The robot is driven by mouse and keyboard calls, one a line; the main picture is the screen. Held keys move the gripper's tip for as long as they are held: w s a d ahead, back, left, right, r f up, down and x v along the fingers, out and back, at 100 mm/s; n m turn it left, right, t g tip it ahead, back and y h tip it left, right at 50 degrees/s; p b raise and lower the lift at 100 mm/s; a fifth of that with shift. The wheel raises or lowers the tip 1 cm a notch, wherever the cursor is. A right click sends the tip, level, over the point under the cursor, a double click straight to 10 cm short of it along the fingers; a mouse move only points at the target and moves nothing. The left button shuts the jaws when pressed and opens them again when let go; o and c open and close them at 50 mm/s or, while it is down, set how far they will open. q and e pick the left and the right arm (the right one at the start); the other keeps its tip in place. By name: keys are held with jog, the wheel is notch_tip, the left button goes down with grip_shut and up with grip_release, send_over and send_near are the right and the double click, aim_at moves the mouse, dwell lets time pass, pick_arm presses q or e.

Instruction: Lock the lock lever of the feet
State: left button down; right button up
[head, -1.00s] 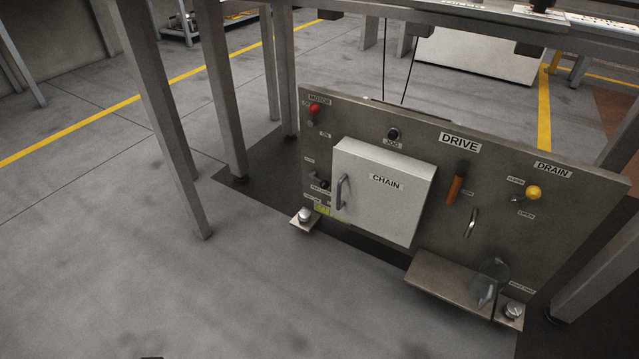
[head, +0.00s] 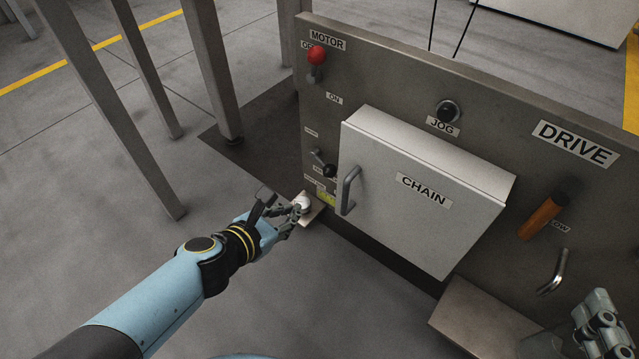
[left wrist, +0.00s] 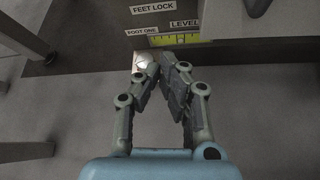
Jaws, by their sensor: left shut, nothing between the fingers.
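The feet lock lever (head: 328,170) has a black knob and sits on the left part of the grey panel, left of the CHAIN box. The FEET LOCK label (left wrist: 153,6) shows at the top of the left wrist view. Below the lever, the round metal knob of foot one (head: 303,202) stands on a small plate. My left gripper (head: 298,216) is shut and empty beside this knob, below the lever and apart from it. The knob also shows behind the fingers in the left wrist view (left wrist: 143,61). My right gripper (head: 602,325) is partly in view at the lower right.
The CHAIN box (head: 425,195) juts out right of the lever, its handle (head: 348,190) close by. The red motor knob (head: 316,53) is above. A yellow level gauge (left wrist: 175,40) lies under the labels. Steel legs (head: 213,70) stand left; the floor in front is clear.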

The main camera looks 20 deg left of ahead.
aim_at(322, 165)
pick_arm(q)
jog(key=shift+w, duration=0.2)
jog(key=b+x, duration=0.4)
jog(key=x, duration=0.6)
pick_arm(e)
jog(key=w+a+r+n+t+y, duration=0.1)
jog(key=w+r+n+t+y, duration=0.3)
jog(key=r, duration=0.7)
jog(key=s+a+r+t+y, duration=0.15)
jog(key=r+t, duration=0.45)
jog(key=r, duration=0.6)
pick_arm(q)
jog(key=shift+w+d+r+p, duration=0.1)
jog(key=shift+d+r+p, duration=0.1)
jog(key=shift+r+p, duration=0.45)
jog(key=shift+w+d+r+p, duration=0.1)
jog(key=shift+d+r+p, duration=0.05)
jog(key=shift+r+p, duration=0.5)
jog(key=shift+d+r+p, duration=0.2)
jog(key=shift+r+p, duration=0.35)
jog(key=shift+r, duration=0.15)
pick_arm(e)
notch_tip(322, 165, down, 21)
jog(key=s+d+m+g+h, duration=0.1)
jog(key=d+m+g+h, duration=0.1)
jog(key=g+h, duration=0.3)
jog(key=shift+d+m+g, duration=0.15)
jog(key=shift+m+g, duration=0.75)
jog(key=shift+g, duration=1.1)
jog(key=shift+s, duration=0.1)
